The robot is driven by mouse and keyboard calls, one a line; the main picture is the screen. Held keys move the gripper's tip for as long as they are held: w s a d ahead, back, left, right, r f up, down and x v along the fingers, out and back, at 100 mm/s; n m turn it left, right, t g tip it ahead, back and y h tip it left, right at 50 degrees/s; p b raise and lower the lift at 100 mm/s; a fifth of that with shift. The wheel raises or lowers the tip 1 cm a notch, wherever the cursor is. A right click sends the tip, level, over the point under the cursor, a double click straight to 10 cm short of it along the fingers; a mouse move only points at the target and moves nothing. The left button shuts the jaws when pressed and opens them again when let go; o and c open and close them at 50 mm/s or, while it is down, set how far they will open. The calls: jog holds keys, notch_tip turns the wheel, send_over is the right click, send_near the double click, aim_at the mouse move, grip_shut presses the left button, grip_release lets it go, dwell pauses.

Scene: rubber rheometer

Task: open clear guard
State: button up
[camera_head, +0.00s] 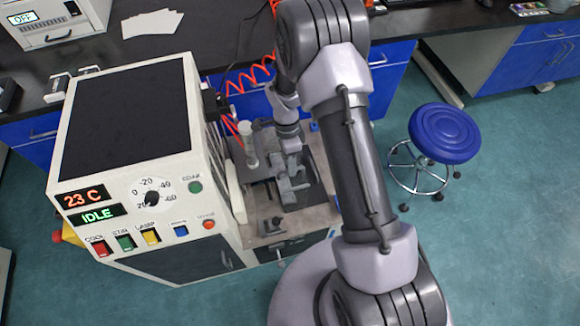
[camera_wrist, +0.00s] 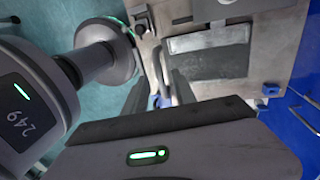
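The rheometer cabinet (camera_head: 130,180) stands at left, its display reading 23 C and IDLE. My gripper (camera_head: 289,190) points down over the work bay on its right side. In the wrist view my gripper (camera_wrist: 160,92) shows two dark fingers apart, with a pale narrow upright part (camera_wrist: 163,72) seen between them; whether they touch it is unclear. A metal plate with a grey rectangular window-like area (camera_wrist: 212,55) lies beyond the fingers. I cannot tell for certain which surface is the clear guard; my arm and gripper hide part of the bay.
A white cylinder (camera_head: 248,145) stands in the bay near my gripper. Red coiled air hoses (camera_head: 245,80) hang behind it. A blue stool (camera_head: 444,133) stands at right. A dark bench (camera_head: 230,35) with blue cabinets runs along the back.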

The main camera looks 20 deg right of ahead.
jog(key=shift+f, duration=0.35)
grip_shut()
dwell(1.2)
